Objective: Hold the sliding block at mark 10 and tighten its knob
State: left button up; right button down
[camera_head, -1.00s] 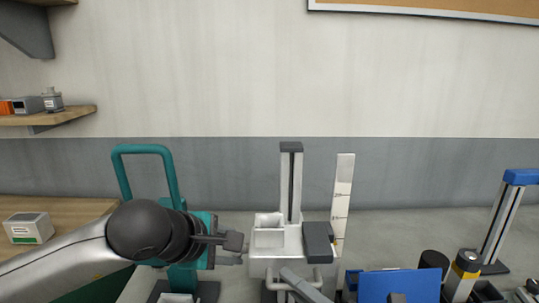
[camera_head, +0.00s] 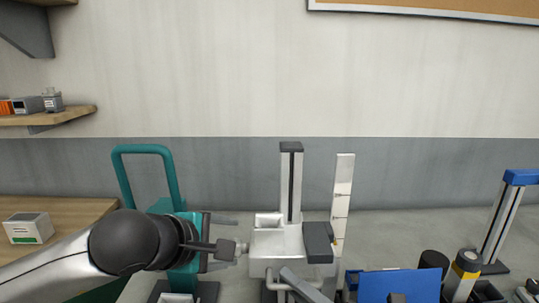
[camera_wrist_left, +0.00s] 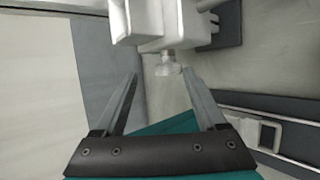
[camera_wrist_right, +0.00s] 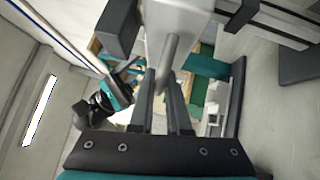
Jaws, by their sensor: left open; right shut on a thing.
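The pale sliding block (camera_head: 278,248) sits on an upright column (camera_head: 291,180), beside a pale ruler (camera_head: 342,195) with dark marks too small to read. Its small pale knob (camera_head: 242,249) is on its left side; in the left wrist view the knob (camera_wrist_left: 167,66) lies just ahead of my fingertips, between their lines. My left gripper (camera_head: 236,236) is open, its fingers (camera_wrist_left: 161,74) apart and not closed on the knob. My right gripper (camera_head: 290,276) is at the block's front underside. In the right wrist view its fingers (camera_wrist_right: 162,90) are shut on the block's rod-like handle (camera_wrist_right: 168,58).
A teal looped frame (camera_head: 150,152) stands behind my left arm. A blue panel (camera_head: 400,285), a yellow-banded cylinder (camera_head: 466,266) and a blue-topped column (camera_head: 520,178) stand to the right. A small box (camera_head: 29,228) lies on the wooden surface at left.

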pick_arm(q)
jog(key=shift+s+a+r, duration=0.15)
jog(key=shift+a+r, duration=0.2)
jog(key=shift+r, duration=0.4)
pick_arm(e)
jog(key=shift+w+r, duration=0.1)
jog(key=shift+r, duration=0.2)
pick_arm(q)
notch_tip(320, 180, up, 6)
jog(key=shift+f, duration=0.1)
pick_arm(e)
jog(key=c, duration=1.2)
grip_release()
jog(key=o, duration=0.4)
jog(key=shift+f, duration=0.2)
jog(key=shift+f, duration=0.1)
